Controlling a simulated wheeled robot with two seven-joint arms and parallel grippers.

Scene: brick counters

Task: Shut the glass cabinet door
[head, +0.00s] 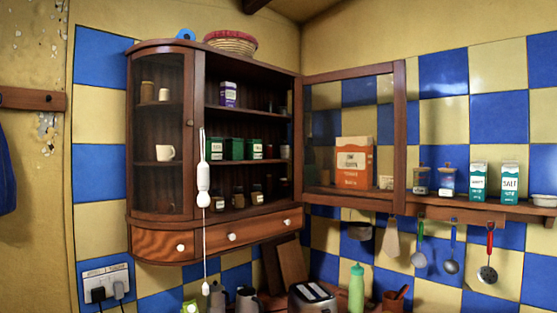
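The wooden wall cabinet (199,230) hangs on the tiled wall at left centre in the head view. Its glass door (399,137) stands wide open, swung out to the right from the cabinet's right side. Its wooden frame surrounds a clear pane, through which tiles and an orange and white box (354,163) show. The front opening is uncovered, with green tins (235,149), a purple box (228,94) and jars (238,197) on its shelves. The curved left side of the cabinet is also glazed and looks closed. Neither of my grippers is in view.
A white pull cord (203,185) hangs in front of the cabinet. A shelf (480,206) with cartons and jars runs right of the door, with utensils (488,272) hanging below. A toaster (312,297) and green bottle (357,290) stand underneath.

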